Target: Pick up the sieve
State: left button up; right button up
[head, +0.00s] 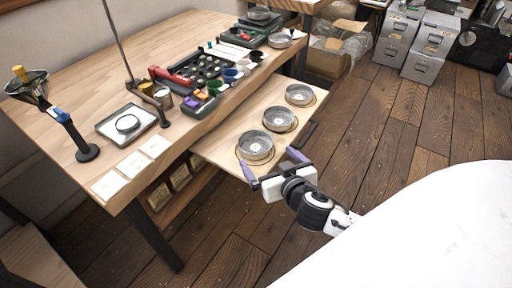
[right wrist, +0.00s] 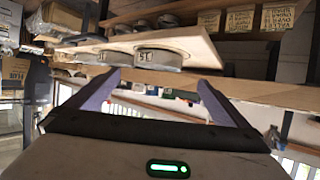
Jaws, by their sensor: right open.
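Three round, shallow metal sieves stand in a row on a pale wooden pull-out board (head: 222,158). The nearest sieve (head: 255,147) is in front of my right gripper, the middle sieve (head: 279,119) is behind it, and the far sieve (head: 299,95) is near the board's far end. My right gripper (head: 273,164) is open and empty, its purple fingers spread at the board's near edge, apart from the nearest sieve. In the right wrist view the nearest sieve (right wrist: 158,59) shows a number label between and beyond the open fingertips (right wrist: 158,80). My left gripper is not in view.
The wooden workbench (head: 185,45) beside the board holds a square tray (head: 126,125), paper cards (head: 133,164), a dark rack of small cups (head: 207,68) and a lamp-like stand (head: 86,152). Grey file boxes (head: 424,65) stand on the far floor. The floor right of the board is clear.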

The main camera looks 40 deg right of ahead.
aim_at(258, 152)
jog(key=x, duration=0.4)
jog(key=shift+w+d, duration=0.2)
jog(key=shift+w, duration=0.15)
jog(key=shift+b+x, duration=0.35)
jog(key=shift+x, duration=2.35)
jog(key=shift+s+f, duration=0.1)
jog(key=shift+f, duration=0.05)
jog(key=shift+c, duration=0.4)
jog(key=c, duration=0.9)
